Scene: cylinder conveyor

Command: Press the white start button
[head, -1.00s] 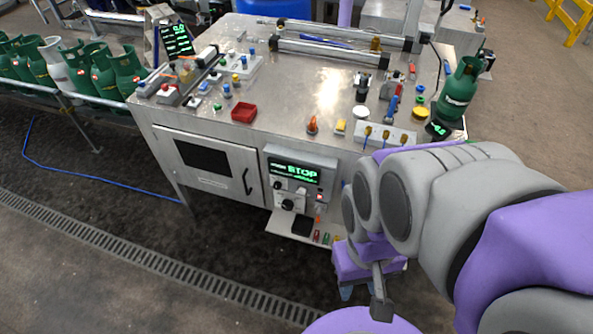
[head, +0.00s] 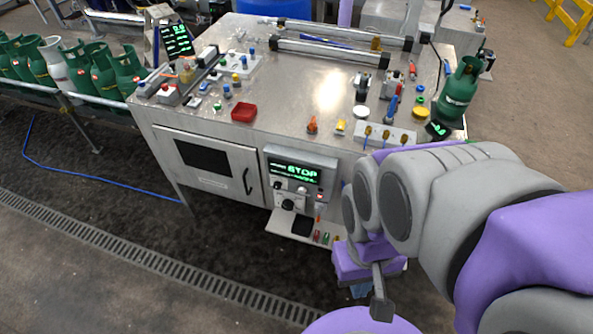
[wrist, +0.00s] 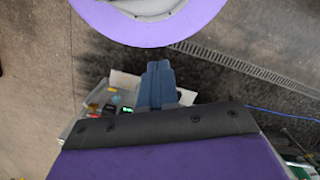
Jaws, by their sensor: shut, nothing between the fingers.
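A white round button-like disc (head: 361,112) lies on the metal table top at the right. The control panel (head: 326,163) on the table front has a green display reading STOP and small knobs; I cannot tell which control is the start button. My gripper (head: 361,291) hangs low in front of the table's right part, apart from the panel and partly hidden by my arm. In the wrist view my gripper's blue fingers (wrist: 158,68) are together and empty. Behind them is part of the panel shelf with a small green light (wrist: 127,109).
The metal table (head: 290,75) carries a red tray (head: 244,112), a yellow round disc (head: 419,112) and several small fittings. A green gas cylinder (head: 459,88) stands at its right edge. More cylinders (head: 88,68) line the conveyor at left. The floor in front is clear, with a drain grate (head: 150,261).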

